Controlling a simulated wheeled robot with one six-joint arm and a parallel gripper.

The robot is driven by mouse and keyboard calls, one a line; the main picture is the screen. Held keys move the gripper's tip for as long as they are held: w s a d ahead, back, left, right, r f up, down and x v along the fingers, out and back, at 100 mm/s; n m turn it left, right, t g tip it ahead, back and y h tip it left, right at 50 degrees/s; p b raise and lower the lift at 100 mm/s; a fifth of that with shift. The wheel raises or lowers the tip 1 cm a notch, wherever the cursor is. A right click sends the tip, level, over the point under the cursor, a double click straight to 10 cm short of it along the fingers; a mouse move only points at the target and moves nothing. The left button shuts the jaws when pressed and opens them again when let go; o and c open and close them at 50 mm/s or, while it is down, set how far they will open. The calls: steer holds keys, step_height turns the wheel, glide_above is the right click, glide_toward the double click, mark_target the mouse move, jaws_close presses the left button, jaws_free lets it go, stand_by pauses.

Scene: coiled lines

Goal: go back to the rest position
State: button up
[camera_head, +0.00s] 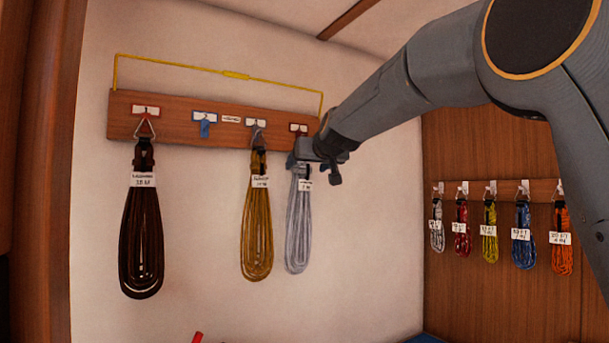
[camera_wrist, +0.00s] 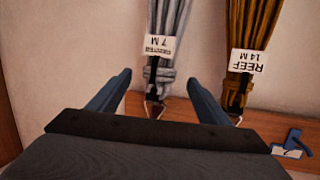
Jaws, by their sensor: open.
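My gripper (camera_head: 327,160) is open in the head view, at the right end of the wooden hook board (camera_head: 175,122) on the pale wall. In the wrist view the fingers of my gripper (camera_wrist: 160,85) are spread apart with nothing held between them. A grey coiled line (camera_head: 298,228) hangs at the board's right end, its top partly hidden by my gripper. In the wrist view the grey line (camera_wrist: 160,75) shows beyond the gap between the fingers, with a tag reading 7 M. I cannot tell whether a finger touches it.
A gold coil (camera_head: 257,225) tagged 14 M and a dark brown coil (camera_head: 141,235) hang to the left. An empty blue hook (camera_head: 205,125) sits between them. Several small coils (camera_head: 489,220) hang on the right wooden wall.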

steer(key=s+d+f+m+g+h+b, duration=0.15)
steer(key=s+d+f, duration=0.3)
steer(key=f, duration=0.65)
steer(key=s+d+f+g+h, duration=0.1)
steer(key=s+d+f+g, duration=0.3)
steer(key=f, duration=0.8)
steer(key=s+d+f+g+h+b, duration=0.1)
steer(key=s+d+f, duration=0.4)
steer(key=f, duration=0.6)
steer(key=s+d+f+m+g, duration=0.1)
steer(key=s+d+f+g, duration=0.2)
steer(key=s+f, duration=0.9)
steer(key=s+d+f+g+h, duration=0.1)
steer(key=s+d+f+g, duration=0.3)
steer(key=s+d+f, duration=0.3)
steer(key=s+f, duration=0.4)
steer(key=s, duration=0.5)
steer(key=shift+f+m+b, duration=0.3)
steer(key=shift+f+m, duration=0.05)
steer(key=shift+f, duration=0.05)
steer(key=shift+w+h, duration=0.1)
steer(key=shift+h, duration=0.15)
